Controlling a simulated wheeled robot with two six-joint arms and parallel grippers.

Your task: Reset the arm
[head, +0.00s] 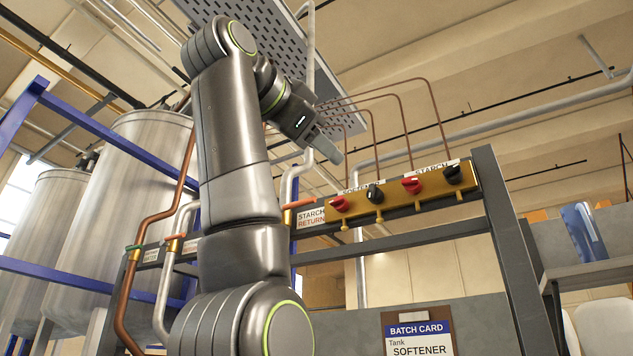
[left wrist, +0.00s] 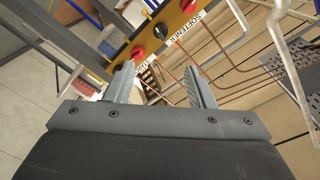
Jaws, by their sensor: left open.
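My left arm rises through the middle of the head view. Its gripper (head: 328,150) is in the air, above and left of the brass valve manifold (head: 400,200) in the picture. In the left wrist view the two fingers (left wrist: 160,85) stand apart with nothing between them. The manifold carries red knobs (head: 412,184) and black knobs (head: 453,173), with labels reading SOFTENER and STARCH. In the left wrist view a red knob (left wrist: 138,53) and a black knob (left wrist: 163,31) show beyond the fingers, apart from them. My right gripper is not in view.
Copper pipes (head: 440,115) curve above the manifold, close to the gripper. A dark frame post (head: 505,240) stands right of it. Large metal tanks (head: 125,200) and blue rails (head: 90,128) are at left. A batch card (head: 418,332) reading Tank SOFTENER hangs below.

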